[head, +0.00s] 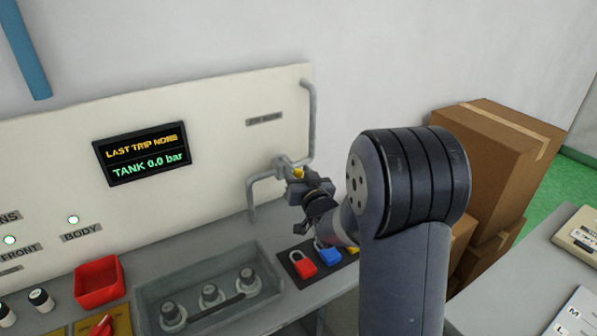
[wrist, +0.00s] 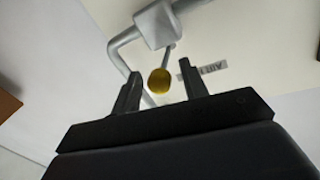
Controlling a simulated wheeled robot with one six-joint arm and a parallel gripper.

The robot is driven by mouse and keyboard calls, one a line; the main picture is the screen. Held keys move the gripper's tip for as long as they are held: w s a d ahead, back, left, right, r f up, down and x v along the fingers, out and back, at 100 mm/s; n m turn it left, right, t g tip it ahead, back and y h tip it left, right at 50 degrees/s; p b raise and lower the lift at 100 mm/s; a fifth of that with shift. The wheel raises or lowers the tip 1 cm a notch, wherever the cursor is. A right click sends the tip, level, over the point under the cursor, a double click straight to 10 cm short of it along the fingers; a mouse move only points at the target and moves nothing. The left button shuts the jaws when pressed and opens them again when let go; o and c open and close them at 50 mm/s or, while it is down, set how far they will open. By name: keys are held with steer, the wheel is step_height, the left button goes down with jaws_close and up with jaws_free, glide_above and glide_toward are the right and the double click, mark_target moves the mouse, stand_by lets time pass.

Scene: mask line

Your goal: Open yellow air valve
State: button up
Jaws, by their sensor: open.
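The yellow air valve knob (head: 298,173) shows at the pipe fitting on the cream panel in the head view, just beyond my gripper. In the wrist view the round yellow knob (wrist: 159,81) sits on a thin grey stem below the grey valve body (wrist: 157,24). My gripper (wrist: 163,92) is open, with one finger on each side of the knob in the picture. I cannot tell how deep the knob sits between the fingers, and no contact shows. In the head view my arm partly covers my gripper (head: 312,198).
Grey pipes (head: 312,125) run up and down from the valve. A display (head: 142,153) reads TANK 0.0 bar. Red and blue padlocks (head: 303,264) lie on the bench below. A grey tray (head: 255,258) and red bin (head: 99,283) stand left. Cardboard boxes (head: 505,165) stand right.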

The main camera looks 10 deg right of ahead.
jaws_close()
stand_by(0.5)
